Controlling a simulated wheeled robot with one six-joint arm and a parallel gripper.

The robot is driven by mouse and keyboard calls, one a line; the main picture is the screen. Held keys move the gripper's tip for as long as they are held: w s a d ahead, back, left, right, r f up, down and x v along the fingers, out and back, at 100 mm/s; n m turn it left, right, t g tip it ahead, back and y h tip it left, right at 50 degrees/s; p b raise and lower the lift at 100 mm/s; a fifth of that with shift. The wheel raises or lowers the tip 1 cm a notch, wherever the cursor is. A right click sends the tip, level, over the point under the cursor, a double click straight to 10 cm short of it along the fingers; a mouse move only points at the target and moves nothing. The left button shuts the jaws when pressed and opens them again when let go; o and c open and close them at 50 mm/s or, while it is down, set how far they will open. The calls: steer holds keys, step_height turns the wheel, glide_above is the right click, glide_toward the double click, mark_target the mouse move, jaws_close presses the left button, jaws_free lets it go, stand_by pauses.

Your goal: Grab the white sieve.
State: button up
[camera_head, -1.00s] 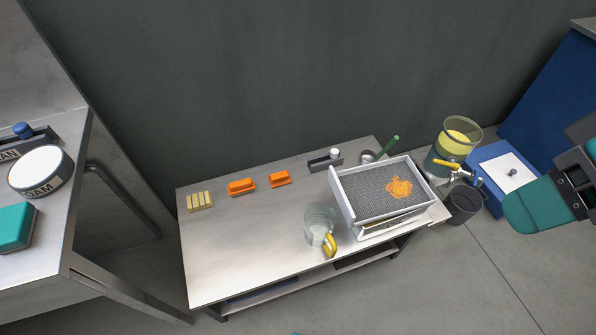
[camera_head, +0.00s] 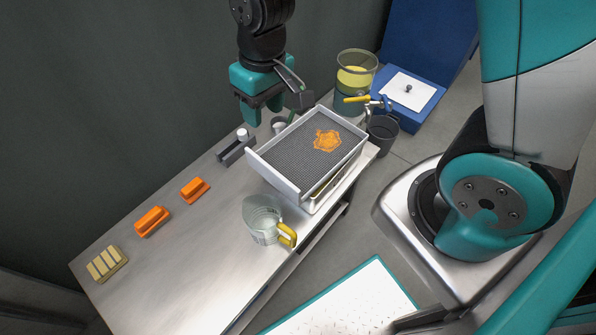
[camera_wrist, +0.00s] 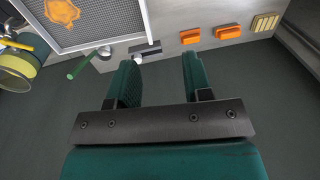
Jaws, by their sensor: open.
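The white sieve (camera_head: 312,148) is a rectangular white-framed tray with grey mesh and a patch of orange pulp on it. It rests on a white box-like base at the right end of the metal table. My gripper (camera_head: 268,110) is open and empty, above the far side of the table just behind the sieve. In the wrist view, part of the sieve (camera_wrist: 95,22) shows at the top left, ahead of my open gripper (camera_wrist: 160,62), apart from the fingers.
A green-handled tool (camera_wrist: 80,68) lies close to my gripper, beside a dark block with a white knob (camera_head: 238,146). A jug with a yellow handle (camera_head: 265,220) stands in front. A tank of yellow liquid (camera_head: 355,75) stands beyond the sieve. Orange blocks (camera_head: 152,221) lie left.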

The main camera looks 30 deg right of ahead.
steer(key=h+b, duration=0.1)
steer(key=b, duration=0.1)
glide_above(271, 168)
step_height(271, 168, down, 9)
steer(key=f, duration=0.3)
steer(key=f+b, duration=0.1)
steer(key=f, duration=0.3)
steer(key=f+b, duration=0.1)
steer(key=f, duration=0.3)
steer(key=shift+s+d+f, duration=0.15)
steer(key=shift+s+d, duration=0.05)
steer(key=shift+s, duration=0.2)
steer(key=shift+w+a+f+b, duration=0.1)
steer(key=shift+w+f+b, duration=0.05)
steer(key=shift+f, duration=0.8)
steer(key=shift+w+f+b, duration=0.1)
steer(key=shift+f+b, duration=0.05)
steer(key=shift+f, duration=0.85)
steer(key=shift+w+a+f+b, duration=0.1)
steer(key=shift+w+f+b, duration=0.05)
steer(key=shift+f, duration=0.8)
jaws_close()
